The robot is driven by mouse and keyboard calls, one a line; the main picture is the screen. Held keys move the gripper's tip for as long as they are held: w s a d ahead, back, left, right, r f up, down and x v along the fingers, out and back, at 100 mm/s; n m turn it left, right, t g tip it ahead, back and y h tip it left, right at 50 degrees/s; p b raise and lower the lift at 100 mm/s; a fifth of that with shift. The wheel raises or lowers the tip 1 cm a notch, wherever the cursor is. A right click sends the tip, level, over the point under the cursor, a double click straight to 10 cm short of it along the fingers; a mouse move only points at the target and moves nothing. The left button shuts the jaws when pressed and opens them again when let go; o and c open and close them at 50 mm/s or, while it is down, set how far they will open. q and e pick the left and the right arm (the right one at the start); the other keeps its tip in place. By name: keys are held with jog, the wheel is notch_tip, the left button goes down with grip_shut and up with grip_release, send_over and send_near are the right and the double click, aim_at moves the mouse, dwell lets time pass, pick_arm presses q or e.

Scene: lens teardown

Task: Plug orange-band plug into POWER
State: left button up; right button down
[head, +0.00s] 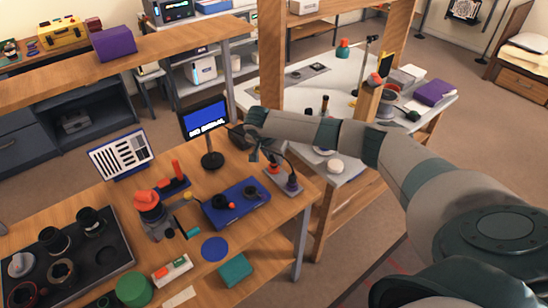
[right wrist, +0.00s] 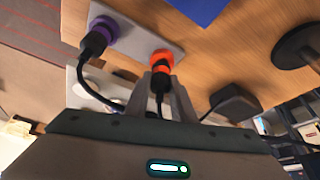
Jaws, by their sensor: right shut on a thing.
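The orange-band plug (right wrist: 161,64) is between the fingertips of my right gripper (right wrist: 162,84), which is shut on it. Its black cord runs back between the fingers. The plug's front meets or overlaps the grey power strip (right wrist: 165,22); I cannot tell whether it is seated. A purple-band plug (right wrist: 97,40) stands at the strip beside it, with its own black cord. In the head view, my right gripper (head: 262,157) is above the strip (head: 283,184) near the table's right edge. The POWER label is not readable. My left gripper is not in view.
A monitor (head: 206,117) reading "NO SIGNAL" stands behind. A blue tray (head: 222,216) with dark parts lies left of the strip. A teal block (head: 235,270), a blue disc (head: 214,248) and a dark lens tray (head: 112,262) are nearer the front.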

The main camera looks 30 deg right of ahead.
jog(key=shift+r, duration=0.25)
dwell(0.6)
jog(key=shift+r+p, duration=2.1)
jog(key=shift+p, duration=0.5)
